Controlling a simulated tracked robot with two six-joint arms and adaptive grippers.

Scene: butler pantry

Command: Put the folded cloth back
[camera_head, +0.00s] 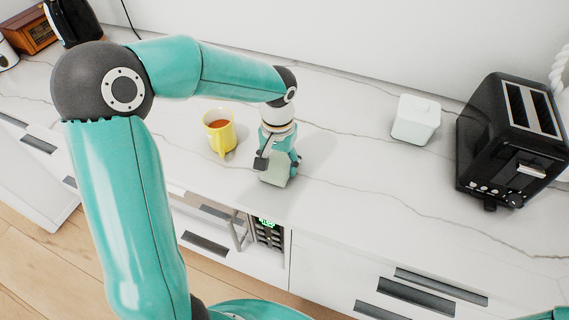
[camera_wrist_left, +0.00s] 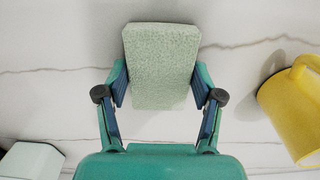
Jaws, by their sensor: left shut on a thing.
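The folded cloth (camera_head: 275,179) is a pale grey-green, thick rectangular pad. My left gripper (camera_head: 279,164) points down over the counter and is shut on it. In the left wrist view the cloth (camera_wrist_left: 162,65) sits between the two fingers of the left gripper (camera_wrist_left: 160,92), with a finger against each side. Its far end sticks out beyond the fingertips. I cannot tell whether its lower edge touches the counter. My right gripper is not in view.
A yellow mug (camera_head: 221,138) with a reddish-brown drink stands close left of the cloth. A white lidded box (camera_head: 416,119) and a black toaster (camera_head: 511,140) stand to the right. The white marbled counter (camera_head: 365,190) is clear between cloth and toaster. A radio (camera_head: 28,31) is far left.

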